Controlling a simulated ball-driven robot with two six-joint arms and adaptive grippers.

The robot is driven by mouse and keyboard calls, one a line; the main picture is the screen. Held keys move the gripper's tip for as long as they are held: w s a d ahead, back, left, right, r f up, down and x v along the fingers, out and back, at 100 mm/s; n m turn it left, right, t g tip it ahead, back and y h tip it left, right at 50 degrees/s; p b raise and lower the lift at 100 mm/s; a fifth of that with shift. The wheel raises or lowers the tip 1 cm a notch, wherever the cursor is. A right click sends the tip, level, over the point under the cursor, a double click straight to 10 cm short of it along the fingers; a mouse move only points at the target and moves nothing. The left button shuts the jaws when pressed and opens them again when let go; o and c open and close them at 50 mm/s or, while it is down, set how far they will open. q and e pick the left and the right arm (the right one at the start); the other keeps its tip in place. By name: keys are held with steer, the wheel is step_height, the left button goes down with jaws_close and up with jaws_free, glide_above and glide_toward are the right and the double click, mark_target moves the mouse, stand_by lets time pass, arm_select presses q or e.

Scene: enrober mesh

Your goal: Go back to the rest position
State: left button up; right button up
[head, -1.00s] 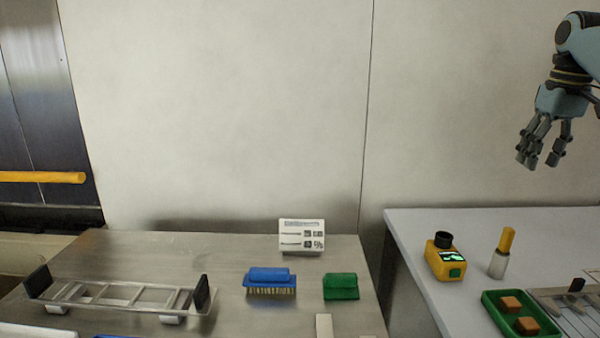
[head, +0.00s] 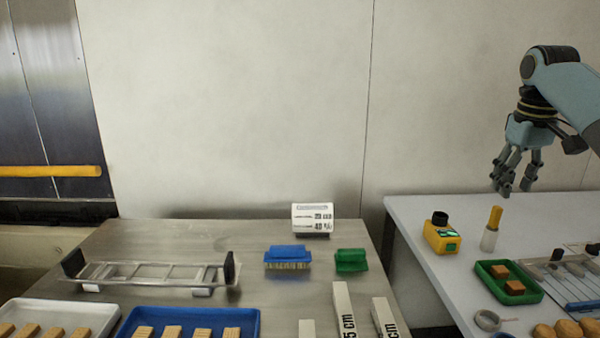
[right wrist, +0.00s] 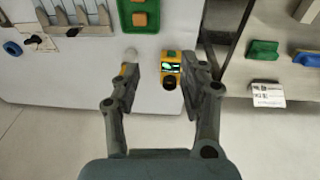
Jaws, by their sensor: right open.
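My right gripper (head: 517,178) hangs at the upper right of the head view, fingers pointing down, above the far part of the white table. It is open and empty. In the right wrist view the gripper (right wrist: 160,90) has its fingers spread. Beyond them show the yellow device (right wrist: 171,72) and the yellow-handled tool (right wrist: 130,68), both below the gripper on the table. My left gripper is in neither view.
The steel table (head: 170,238) bears a metal frame (head: 150,278), a blue brush (head: 288,259), a green block (head: 351,260), a sign (head: 312,218) and trays. The white table (head: 420,212) holds the yellow device (head: 440,235), the yellow-handled tool (head: 492,230) and a green tray (head: 533,290).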

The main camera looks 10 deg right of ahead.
steer(key=s+a+f+n, duration=0.2)
steer(key=s+a+f, duration=1.05)
steer(key=f, duration=0.25)
steer(key=s+a+t, duration=0.1)
steer(key=s+a, duration=0.4)
steer(key=s, duration=0.6)
steer(key=s+a+t, duration=0.1)
steer(key=s+a, duration=0.3)
steer(key=s, duration=0.8)
step_height(320, 180, down, 36)
steer(key=s+d+g+b, duration=0.1)
steer(key=s+d+b, duration=0.15)
steer(key=b, duration=0.55)
arm_select(q)
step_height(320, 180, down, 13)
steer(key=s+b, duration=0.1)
steer(key=b, duration=0.4)
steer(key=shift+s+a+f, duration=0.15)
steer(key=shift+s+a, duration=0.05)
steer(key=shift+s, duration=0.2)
arm_select(e)
steer(key=s+f+m+g, duration=0.1)
steer(key=s+f, duration=1.7)
steer(key=f, duration=0.1)
steer(key=shift+d+f+g, duration=0.25)
steer(key=shift+d+g, duration=0.05)
